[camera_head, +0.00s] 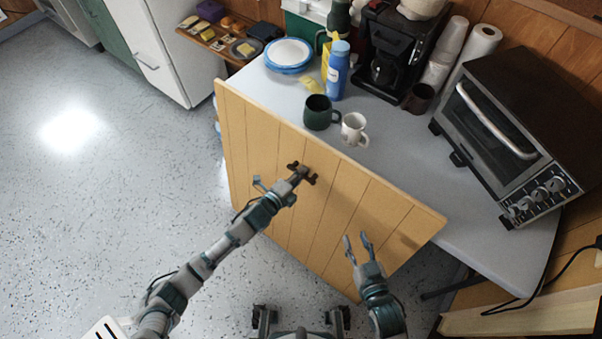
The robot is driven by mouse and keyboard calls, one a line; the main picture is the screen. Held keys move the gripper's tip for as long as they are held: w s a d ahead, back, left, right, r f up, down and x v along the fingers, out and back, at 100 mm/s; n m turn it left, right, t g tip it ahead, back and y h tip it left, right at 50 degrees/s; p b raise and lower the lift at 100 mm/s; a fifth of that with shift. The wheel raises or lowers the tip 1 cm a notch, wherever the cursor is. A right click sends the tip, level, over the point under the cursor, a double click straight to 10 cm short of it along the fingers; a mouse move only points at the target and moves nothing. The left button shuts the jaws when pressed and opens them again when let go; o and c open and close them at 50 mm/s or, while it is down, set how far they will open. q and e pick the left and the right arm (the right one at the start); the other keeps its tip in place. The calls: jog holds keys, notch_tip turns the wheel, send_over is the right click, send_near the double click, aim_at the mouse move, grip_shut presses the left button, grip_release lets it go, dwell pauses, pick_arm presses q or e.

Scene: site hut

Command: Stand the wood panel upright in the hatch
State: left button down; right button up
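The wood panel (262,150) is tan with vertical grooves. It stands on edge along the front of the grey table, its top edge sloping down to the right in the picture. It has a small dark brown handle (310,180) near its upper middle. My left gripper (299,174) is at this handle and appears closed around it. My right gripper (358,240) is in front of the panel's lower right part, its two fingers apart with nothing between them. I cannot make out the hatch; the panel hides what is behind it.
The grey table (410,165) behind the panel carries a green mug (320,112), a white mug (354,129), a blue bottle (337,72), plates (289,54), a coffee maker (392,45) and a toaster oven (525,115). The speckled floor (90,200) at left is clear.

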pick_arm(q)
jog(key=shift+r, duration=0.2)
jog(key=shift+s+a, duration=0.1)
jog(key=shift+s+a+r+p, duration=0.4)
jog(key=shift+s+r+p, duration=0.1)
jog(key=shift+r, duration=0.1)
pick_arm(e)
jog(key=shift+r, duration=0.65)
pick_arm(q)
jog(key=shift+s+a+r+t+h+p, duration=0.3)
jog(key=shift+s+a+r+t+h, duration=0.15)
jog(key=shift+s+r, duration=0.2)
pick_arm(e)
jog(key=shift+r, duration=0.5)
pick_arm(q)
jog(key=shift+s+a, duration=0.1)
